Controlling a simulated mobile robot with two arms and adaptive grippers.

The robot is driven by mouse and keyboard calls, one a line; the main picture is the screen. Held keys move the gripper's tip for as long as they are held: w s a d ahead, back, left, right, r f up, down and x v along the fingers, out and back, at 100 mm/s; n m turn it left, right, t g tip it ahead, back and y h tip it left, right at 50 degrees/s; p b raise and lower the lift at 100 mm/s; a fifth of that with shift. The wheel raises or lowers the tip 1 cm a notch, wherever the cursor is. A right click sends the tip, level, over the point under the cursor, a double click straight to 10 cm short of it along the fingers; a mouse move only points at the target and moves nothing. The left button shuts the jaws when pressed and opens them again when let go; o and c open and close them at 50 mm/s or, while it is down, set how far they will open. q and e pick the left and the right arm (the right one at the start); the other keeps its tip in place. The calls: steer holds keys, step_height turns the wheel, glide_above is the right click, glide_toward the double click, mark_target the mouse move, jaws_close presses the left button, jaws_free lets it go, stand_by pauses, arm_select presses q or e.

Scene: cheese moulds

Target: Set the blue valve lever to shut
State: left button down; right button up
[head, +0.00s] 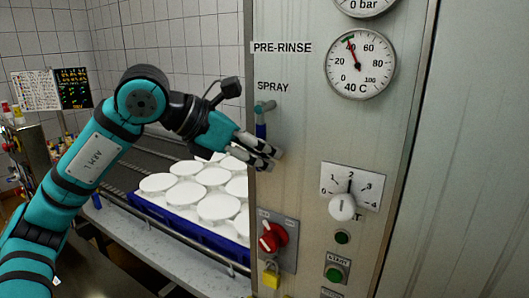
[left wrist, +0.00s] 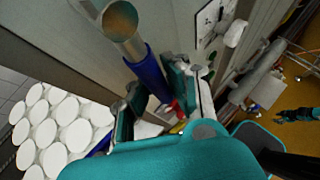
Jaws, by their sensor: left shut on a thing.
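The blue valve lever (head: 261,131) hangs down from a metal pipe stub below the SPRAY label on the steel panel. In the left wrist view the blue lever (left wrist: 148,72) runs from the round pipe end down between the fingers. My left gripper (head: 264,156) is at the lever's lower part, with its fingers pointing right across the panel edge. In the left wrist view the left gripper (left wrist: 152,97) is shut on the lever, one finger on each side. The lever's lower end is partly hidden by the gripper. A small teal and dark part far right in the wrist view may be my right arm.
A red rotary switch (head: 270,237) with a yellow padlock (head: 271,274) sits below the gripper. A white selector knob (head: 343,207) and a temperature gauge (head: 360,64) are farther right. A blue crate (head: 180,211) of white moulds (head: 218,207) stands behind the panel's left edge.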

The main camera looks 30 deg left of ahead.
arm_select(q)
steer(key=c, duration=1.5)
jaws_free()
steer(key=shift+a+r, duration=0.1)
steer(key=shift+a, duration=0.05)
steer(key=shift+s+a, duration=0.1)
steer(key=shift+s, duration=0.05)
steer(key=v, duration=1.2)
arm_select(e)
steer(key=shift+s, duration=0.4)
